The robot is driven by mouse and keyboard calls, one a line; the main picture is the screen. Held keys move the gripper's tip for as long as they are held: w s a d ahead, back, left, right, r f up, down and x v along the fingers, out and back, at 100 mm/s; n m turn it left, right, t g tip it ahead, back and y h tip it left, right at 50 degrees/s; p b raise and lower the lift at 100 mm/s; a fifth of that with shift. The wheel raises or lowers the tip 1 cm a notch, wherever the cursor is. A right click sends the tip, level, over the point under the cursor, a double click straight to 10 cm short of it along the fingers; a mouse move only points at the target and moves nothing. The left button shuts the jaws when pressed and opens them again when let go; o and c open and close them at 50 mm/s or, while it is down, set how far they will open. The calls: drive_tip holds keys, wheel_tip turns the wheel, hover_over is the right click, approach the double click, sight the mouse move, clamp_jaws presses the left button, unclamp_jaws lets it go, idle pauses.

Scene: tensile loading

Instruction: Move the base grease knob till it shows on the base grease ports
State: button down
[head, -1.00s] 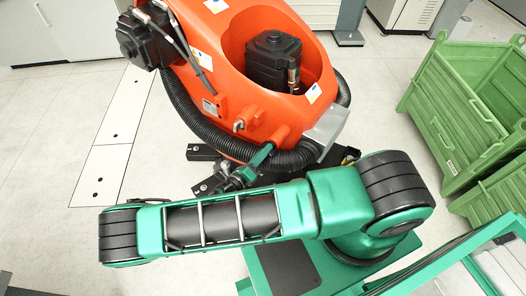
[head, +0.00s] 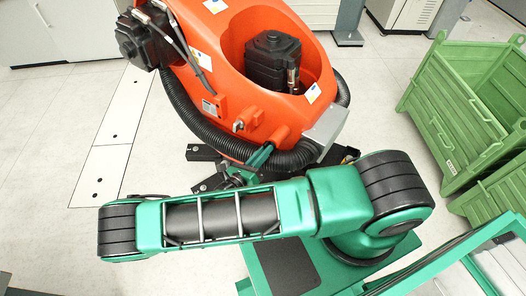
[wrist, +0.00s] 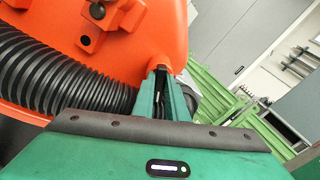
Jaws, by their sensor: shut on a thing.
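The big orange robot base (head: 236,50) stands in the upper middle of the head view. My gripper (head: 262,153) reaches up to its lower front, below a short orange stub (head: 279,134) and beside the black corrugated hose. In the wrist view my gripper (wrist: 161,74) has its two green fingers close together, with tips against the orange body (wrist: 165,30). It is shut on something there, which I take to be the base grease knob. The fingers hide the knob and I cannot make out its setting. I cannot pick out the grease ports or any marking on them.
The black corrugated hose (head: 200,128) curves round the orange base close to my gripper; it also shows in the wrist view (wrist: 60,80). A grey block (head: 328,122) sits right of the gripper. Green crates (head: 460,110) stand at the right.

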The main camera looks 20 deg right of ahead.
drive_tip(key=shift+a+f, duration=0.15)
drive_tip(key=shift+f, duration=0.05)
drive_tip(key=c, duration=2)
unclamp_jaws()
drive_tip(key=shift+c, duration=0.2)
drive_tip(key=shift+r, duration=0.1)
drive_tip(key=v, duration=1)
drive_tip(key=shift+a, duration=0.3)
drive_tip(key=shift+s, duration=0.1)
